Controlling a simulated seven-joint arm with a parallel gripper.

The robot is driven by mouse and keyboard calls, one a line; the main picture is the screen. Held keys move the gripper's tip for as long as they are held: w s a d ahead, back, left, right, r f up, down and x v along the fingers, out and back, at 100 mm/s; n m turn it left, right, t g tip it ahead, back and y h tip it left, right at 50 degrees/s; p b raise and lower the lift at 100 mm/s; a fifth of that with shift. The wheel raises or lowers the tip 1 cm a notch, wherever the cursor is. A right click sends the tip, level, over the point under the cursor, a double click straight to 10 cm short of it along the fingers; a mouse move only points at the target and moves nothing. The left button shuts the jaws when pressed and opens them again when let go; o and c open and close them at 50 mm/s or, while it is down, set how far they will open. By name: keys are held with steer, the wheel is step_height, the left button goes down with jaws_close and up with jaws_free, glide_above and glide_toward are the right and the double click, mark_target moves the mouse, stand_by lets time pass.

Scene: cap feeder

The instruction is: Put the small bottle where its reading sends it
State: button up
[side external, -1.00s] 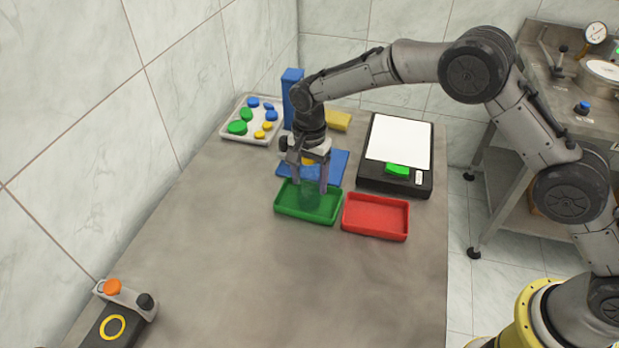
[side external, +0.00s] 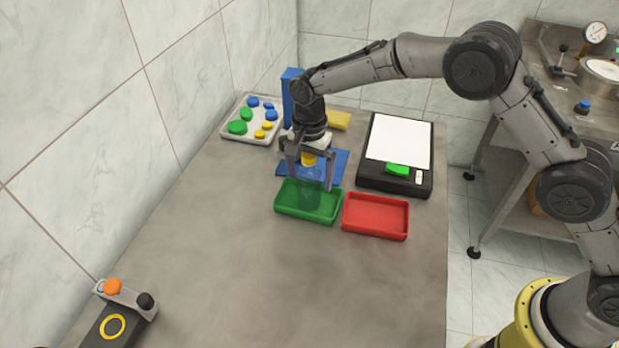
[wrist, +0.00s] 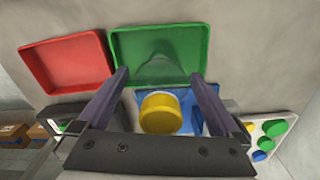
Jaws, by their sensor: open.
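The small bottle is see-through with a yellow cap (side external: 308,159). It appears to stand upright in the green tray (side external: 292,208). In the wrist view the yellow cap (wrist: 160,113) is close to the camera, and a faint clear shape shows over the green tray (wrist: 135,42). My gripper (side external: 310,186) is open, pointing down, with one finger on each side of the bottle. In the wrist view, gaps show between the cap and the fingers of my gripper (wrist: 160,75). The black scale (side external: 367,180) has a white plate and a lit green display (side external: 397,169); its reading is too small to read.
A red tray (side external: 376,233) is right of the green tray. A blue mat (side external: 338,168), a blue upright block (side external: 290,90) and a yellow block (side external: 338,120) are behind. A cap tray (side external: 231,137) is back left. A button box (side external: 128,297) is front left.

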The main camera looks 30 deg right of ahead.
step_height(320, 180, up, 11)
steer(key=shift+f, duration=0.2)
steer(key=s+d+r+n+t, duration=0.3)
steer(key=s+d+r+n, duration=0.2)
steer(key=s+d+r, duration=0.95)
steer(key=s+d+f+n+t, duration=0.1)
steer(key=s+d+f+n, duration=0.1)
steer(key=s, duration=0.8)
steer(key=s+d+f+n+t, duration=0.1)
steer(key=s+d+n, duration=0.3)
steer(key=s, duration=0.6)
steer(key=shift+s+d+f+t, duration=0.3)
steer(key=shift+s+d+f, duration=0.1)
steer(key=shift+f, duration=0.25)
